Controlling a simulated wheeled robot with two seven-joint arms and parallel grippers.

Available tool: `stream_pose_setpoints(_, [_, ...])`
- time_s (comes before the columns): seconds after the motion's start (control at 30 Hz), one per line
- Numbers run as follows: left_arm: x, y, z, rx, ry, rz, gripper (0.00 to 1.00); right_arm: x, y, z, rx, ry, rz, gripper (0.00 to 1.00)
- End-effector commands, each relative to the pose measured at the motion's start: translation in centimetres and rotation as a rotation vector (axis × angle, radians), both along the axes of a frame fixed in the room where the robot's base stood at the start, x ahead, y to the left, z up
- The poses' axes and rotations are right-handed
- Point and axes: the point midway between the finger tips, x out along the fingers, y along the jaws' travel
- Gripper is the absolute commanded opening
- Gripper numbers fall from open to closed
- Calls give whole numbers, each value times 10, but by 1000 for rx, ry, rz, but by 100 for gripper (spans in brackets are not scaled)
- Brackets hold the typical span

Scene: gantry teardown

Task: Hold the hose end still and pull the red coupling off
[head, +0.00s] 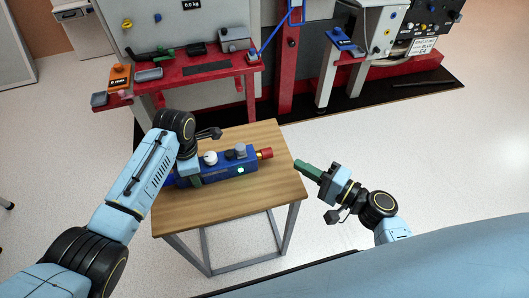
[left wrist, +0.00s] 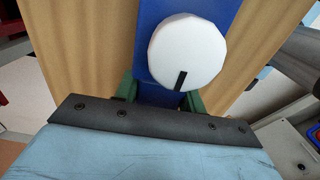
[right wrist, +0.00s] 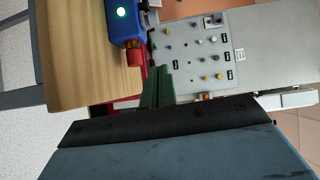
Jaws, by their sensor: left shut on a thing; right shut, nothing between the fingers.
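A long blue body (head: 223,170) lies on the small wooden table, with a white round knob (head: 210,158) and a lit green lamp (head: 240,170) on it. The red coupling (head: 266,153) sits on its right end, with a yellowish band between them. No separate hose can be made out. My left gripper (head: 196,181) is shut on the blue body near its left end; its green fingers flank the body below the white knob (left wrist: 185,50) in the left wrist view. My right gripper (head: 299,164) is shut and empty, to the right of and apart from the red coupling (right wrist: 134,56).
The wooden table top (head: 230,205) is bare in front of the blue body. A red bench (head: 185,75) with a grey panel stands behind, with another red-and-grey station at the back right. The floor right of the table is clear.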

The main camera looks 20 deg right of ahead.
Motion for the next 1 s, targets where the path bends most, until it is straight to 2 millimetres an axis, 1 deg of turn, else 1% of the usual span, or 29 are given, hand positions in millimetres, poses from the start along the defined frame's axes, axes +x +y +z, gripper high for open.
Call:
stream_pose_setpoints(0.1, [0, 1, -1, 1, 1, 1, 11, 0, 0, 0, 0, 0, 0, 0])
stream_pose_setpoints(0.13, [0, 1, -1, 1, 1, 1, 11, 0, 0, 0, 0, 0, 0, 3])
stream_pose_setpoints(0.27, [0, 1, -1, 1, 1, 1, 11, 2, 1, 1, 5, 10, 13, 20])
stream_pose_setpoints(0.4, [0, 1, -1, 1, 1, 1, 11, 9, 4, 5, 26, 65, 67, 38])
stream_pose_setpoints(0.47, [0, 1, -1, 1, 1, 1, 11, 13, 6, 8, 40, 109, 100, 39])
stream_pose_setpoints(0.67, [0, 1, -1, 1, 1, 1, 11, 25, 7, 12, 71, 313, 195, 39])
stream_pose_setpoints(0.8, [0, 1, -1, 1, 1, 1, 11, 32, 1, 13, 76, 472, 217, 39])
stream_pose_setpoints(1.0, [0, 1, -1, 1, 1, 1, 11, 39, -13, 11, 75, 663, 186, 39])
